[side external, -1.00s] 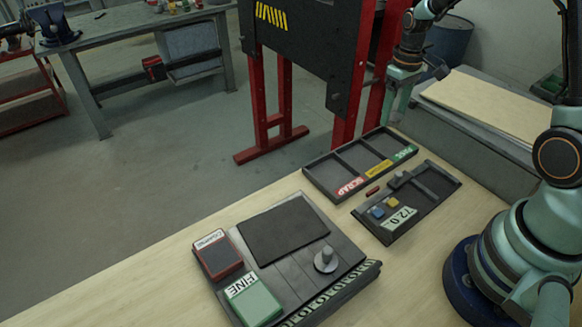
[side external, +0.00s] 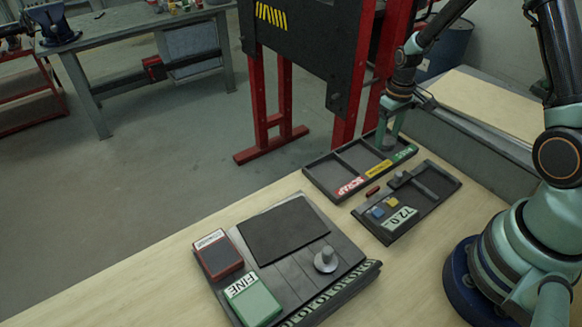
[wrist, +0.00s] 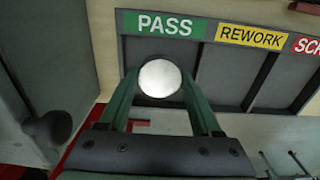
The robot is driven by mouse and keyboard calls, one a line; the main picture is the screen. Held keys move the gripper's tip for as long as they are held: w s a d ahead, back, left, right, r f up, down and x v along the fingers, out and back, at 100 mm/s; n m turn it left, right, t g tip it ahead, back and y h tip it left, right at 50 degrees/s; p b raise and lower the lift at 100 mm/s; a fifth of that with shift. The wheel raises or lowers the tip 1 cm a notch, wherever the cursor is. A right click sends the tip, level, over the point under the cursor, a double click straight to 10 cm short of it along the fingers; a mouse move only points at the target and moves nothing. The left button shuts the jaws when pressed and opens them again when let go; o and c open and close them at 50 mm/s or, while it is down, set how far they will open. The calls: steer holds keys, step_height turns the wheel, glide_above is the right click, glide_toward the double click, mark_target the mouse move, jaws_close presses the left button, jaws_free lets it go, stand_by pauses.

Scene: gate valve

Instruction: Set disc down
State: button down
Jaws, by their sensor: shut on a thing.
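The disc (wrist: 160,78) is a pale, round, bright face in the wrist view, between my two green fingers. My gripper (wrist: 159,84) is shut on it; it also shows in the side view (side external: 386,146), low at the far right end of the sorting tray (side external: 334,193). The fingertips are at the compartment by the green PASS label (wrist: 165,24). The disc is not distinguishable in the side view. I cannot tell whether it touches the tray floor.
The yellow REWORK label (wrist: 250,37) and red SCRAP label (side external: 352,186) mark the other compartments, which look empty. Dividers and low walls separate them. A gauge fixture (side external: 436,192) reading 72.0 stands in front. A dark plate with a knob (side external: 325,262) and a green FINE block (side external: 254,300) stand nearer.

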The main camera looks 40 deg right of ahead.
mark_target(386, 140)
steer(key=shift+c, duration=1.8)
jaws_free()
steer(key=shift+f, duration=0.1)
step_height(386, 140, up, 12)
steer(key=s+a+r+t, duration=0.5)
steer(key=s+a+r, duration=0.4)
steer(key=a+r, duration=0.3)
steer(key=shift+s+a+r+t, duration=0.15)
steer(key=shift+s+a+t, duration=0.2)
steer(key=shift+a, duration=0.55)
